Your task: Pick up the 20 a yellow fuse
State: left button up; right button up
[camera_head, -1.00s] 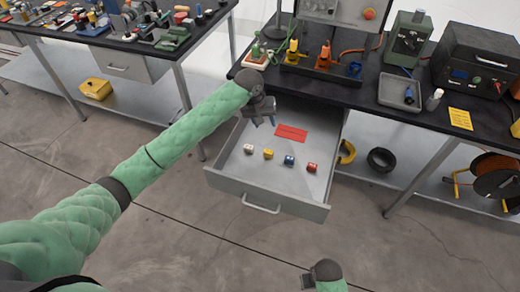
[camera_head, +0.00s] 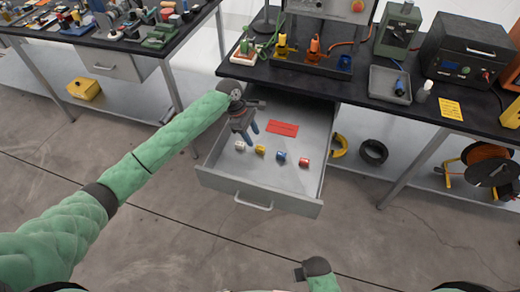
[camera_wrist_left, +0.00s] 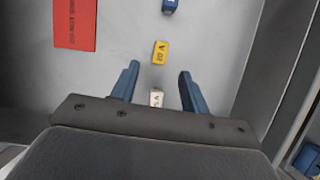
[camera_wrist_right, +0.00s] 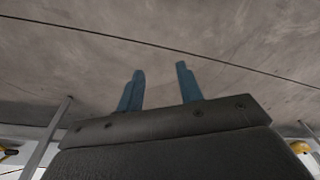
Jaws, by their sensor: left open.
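The yellow fuse (camera_head: 260,150), marked 20 A, lies in the open drawer (camera_head: 237,184), between a white fuse (camera_head: 240,145) and a blue fuse (camera_head: 281,156). In the left wrist view the yellow fuse (camera_wrist_left: 160,51) lies ahead of and between the fingertips. The white fuse (camera_wrist_left: 156,97) shows between the fingers. My left gripper (camera_head: 251,132) is open and empty, above the drawer, apart from the fuses; its fingers also show in the left wrist view (camera_wrist_left: 158,72). My right gripper (camera_wrist_right: 159,72) is open and empty over bare floor.
A red fuse (camera_head: 304,161) ends the row on the right. A red card (camera_head: 282,129) lies behind the fuses. The drawer walls and the dark workbench (camera_head: 350,92) edge bound the space. The drawer floor around the row is mostly clear.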

aim_at(259, 147)
pick_arm(q)
jog(key=shift+s+d+f, duration=0.1)
jog(key=shift+d+f, duration=0.2)
jog(key=shift+f, duration=0.3)
jog(key=p+x, duration=0.2)
jog(key=x, duration=0.1)
jog(key=shift+d+f, duration=0.25)
jog(key=shift+f, duration=0.05)
jog(key=shift+s+d+f, duration=0.1)
jog(key=shift+d+f, duration=0.1)
jog(key=shift+f, duration=0.4)
pick_arm(e)
notch_tip(259, 147, down, 8)
jog(key=s+d, duration=0.1)
jog(key=s, duration=0.1)
jog(key=shift+d+r, duration=0.2)
jog(key=shift+d, duration=0.05)
pick_arm(q)
jog(key=shift+c, duration=0.3)
grip_shut()
